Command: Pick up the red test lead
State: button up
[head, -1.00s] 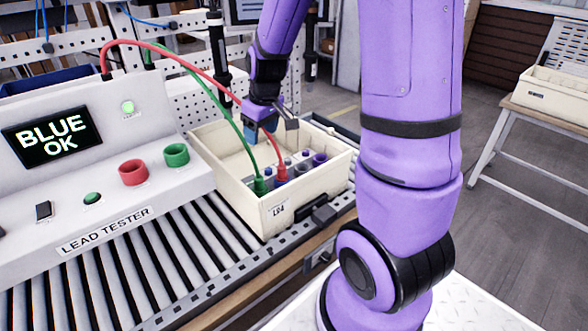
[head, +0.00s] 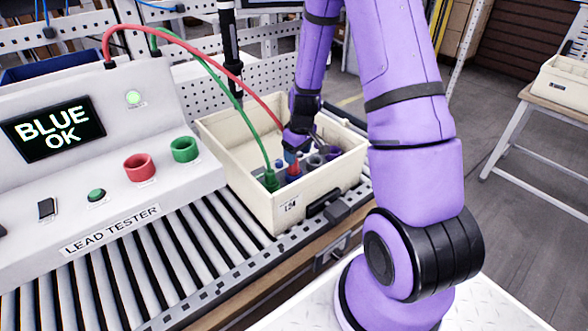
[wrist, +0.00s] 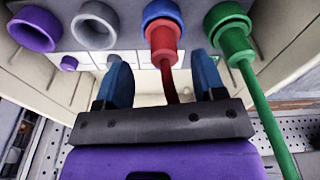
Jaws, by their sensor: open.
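The red test lead (head: 183,51) arcs from the back of the lead tester into the cream crate, its red plug (head: 293,172) standing in the crate. In the wrist view the red plug (wrist: 162,38) sits at a blue-ringed seat, with its cable running down between my fingers. My gripper (head: 304,150) is low inside the crate beside the plug. In the wrist view my gripper (wrist: 160,70) is open, its blue fingers either side of the red lead with gaps, not closed on it. In the head view the fingers are largely hidden.
The green lead's plug (wrist: 232,38) stands close to my right finger in the wrist view. Grey (wrist: 97,24) and purple (wrist: 35,28) round pieces sit to the left. The crate (head: 235,160) has raised walls. The lead tester (head: 90,210) screen reads "BLUE OK".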

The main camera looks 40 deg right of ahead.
jog(key=shift+w+a+f, duration=0.1)
jog(key=shift+w+f, duration=0.15)
jog(key=shift+f, duration=0.65)
jog(key=shift+w+a+f, duration=0.1)
jog(key=shift+w+f, duration=0.1)
jog(key=shift+f, duration=0.7)
jog(key=shift+w+a+f, duration=0.1)
jog(key=shift+w+f, duration=0.15)
jog(key=shift+f, duration=0.65)
jog(key=shift+c, duration=0.4)
jog(key=c, duration=1)
jog(key=shift+r, duration=0.15)
jog(key=shift+r, duration=4.9)
